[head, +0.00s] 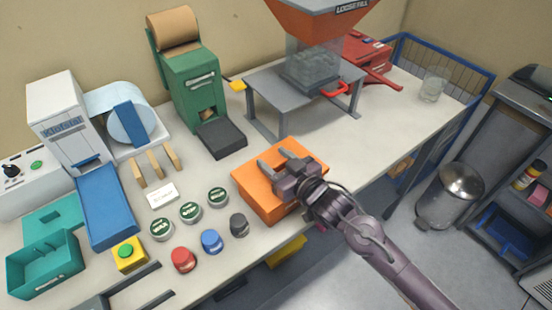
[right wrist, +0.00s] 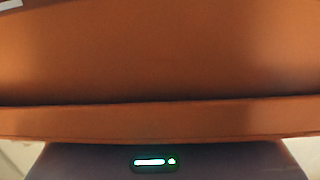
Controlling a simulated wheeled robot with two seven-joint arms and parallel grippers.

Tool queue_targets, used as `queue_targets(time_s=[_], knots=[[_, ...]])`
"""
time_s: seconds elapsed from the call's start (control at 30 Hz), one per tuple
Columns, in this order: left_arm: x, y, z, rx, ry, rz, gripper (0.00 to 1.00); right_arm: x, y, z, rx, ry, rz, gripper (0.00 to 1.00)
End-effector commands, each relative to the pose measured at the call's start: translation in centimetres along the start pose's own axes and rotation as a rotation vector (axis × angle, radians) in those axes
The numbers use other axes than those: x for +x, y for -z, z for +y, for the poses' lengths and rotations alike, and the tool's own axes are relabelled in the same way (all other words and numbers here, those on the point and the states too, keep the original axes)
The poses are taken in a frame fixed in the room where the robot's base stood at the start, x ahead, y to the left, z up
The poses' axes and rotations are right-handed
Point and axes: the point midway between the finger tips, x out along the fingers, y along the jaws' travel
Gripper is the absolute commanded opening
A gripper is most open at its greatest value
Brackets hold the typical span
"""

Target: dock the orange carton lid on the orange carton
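The orange carton (head: 255,199) stands on the bench at the middle of the head view. Its top is orange too, and I cannot tell a separate lid from the carton there. My right gripper (head: 272,158) lies over the top of the orange box, reaching in from the lower right. Its two fingers are spread apart, with orange showing between them. In the right wrist view an orange surface (right wrist: 160,55) fills most of the picture very close up, with a long dark seam and an orange band (right wrist: 160,118) below it. The fingers do not show there. My left gripper is not in view.
Green, red, blue and dark round pieces (head: 183,260) stand left of the carton. A grey stand (head: 300,82) with an orange hopper is behind it. A green dispenser (head: 190,85) is behind left. Bench right of the carton is clear (head: 370,135).

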Motion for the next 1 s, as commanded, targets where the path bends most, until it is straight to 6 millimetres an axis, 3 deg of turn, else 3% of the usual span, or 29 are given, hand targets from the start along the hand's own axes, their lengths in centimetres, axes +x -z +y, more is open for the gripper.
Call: queue_targets(time_s=[0.1, 0.37, 0.5, 0.6, 1.0], knots=[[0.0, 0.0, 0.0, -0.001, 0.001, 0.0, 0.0, 0.0, 0.0, 0.0, 0.0, 0.0, 0.0, 0.61], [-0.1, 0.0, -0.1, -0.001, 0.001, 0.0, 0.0, 0.0, 0.2, 0.0, -0.001, 0.0, 0.0, 0.61], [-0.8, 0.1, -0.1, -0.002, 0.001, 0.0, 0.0, -0.2, 1.6, 0.1, -0.003, -0.001, 0.0, 0.61], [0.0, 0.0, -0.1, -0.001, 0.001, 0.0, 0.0, -2.1, 0.8, 0.0, -0.001, 0.0, -0.004, 0.61], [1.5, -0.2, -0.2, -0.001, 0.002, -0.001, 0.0, -10.4, 0.9, 0.1, -0.001, -0.001, -0.005, 0.61]])
